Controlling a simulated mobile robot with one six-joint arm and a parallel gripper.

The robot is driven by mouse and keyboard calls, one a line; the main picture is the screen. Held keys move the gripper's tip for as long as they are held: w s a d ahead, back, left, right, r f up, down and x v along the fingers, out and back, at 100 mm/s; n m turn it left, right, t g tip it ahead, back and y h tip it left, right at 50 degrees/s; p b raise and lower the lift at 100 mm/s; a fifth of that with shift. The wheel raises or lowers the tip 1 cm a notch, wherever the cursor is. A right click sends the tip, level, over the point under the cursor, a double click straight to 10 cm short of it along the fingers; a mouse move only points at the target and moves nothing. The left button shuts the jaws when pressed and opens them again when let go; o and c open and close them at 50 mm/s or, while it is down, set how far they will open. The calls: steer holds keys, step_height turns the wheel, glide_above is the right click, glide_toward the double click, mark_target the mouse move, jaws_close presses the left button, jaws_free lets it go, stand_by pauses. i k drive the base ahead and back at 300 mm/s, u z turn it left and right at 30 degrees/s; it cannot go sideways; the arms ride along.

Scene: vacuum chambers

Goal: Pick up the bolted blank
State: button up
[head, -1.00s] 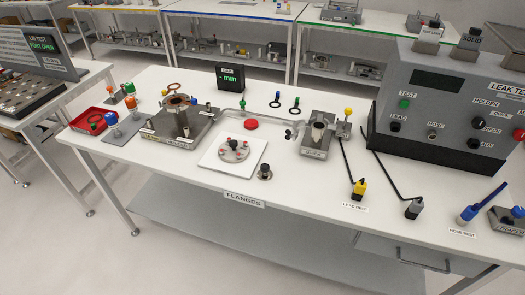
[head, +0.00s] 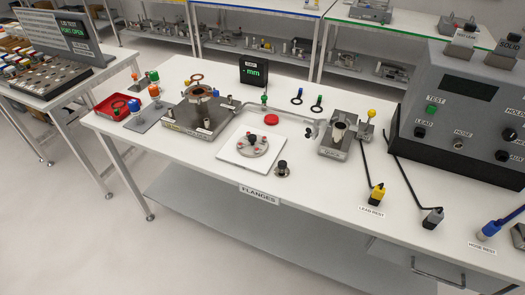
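What looks like the bolted blank is a round pale-grey disc (head: 253,145) with a black knob in its middle and small red parts around its rim. It lies flat on a white square plate (head: 237,155) near the front middle of the white table. No other thing covers it. My gripper is not in view, so its distance from the disc does not show.
A flanged fixture (head: 198,108) stands left of the plate, and a small black-knobbed part (head: 282,169) stands right of it. A clamp fixture (head: 338,138), yellow plug (head: 377,194) and grey tester (head: 462,100) are further right. The table's front edge is clear.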

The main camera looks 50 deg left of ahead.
mark_target(254, 141)
steer(key=z, duration=0.05)
steer(key=k, duration=1.35)
steer(key=u, duration=3.95)
steer(key=i, duration=0.15)
steer(key=z, duration=1.7)
steer(key=i, duration=0.95)
steer(key=u, duration=0.05)
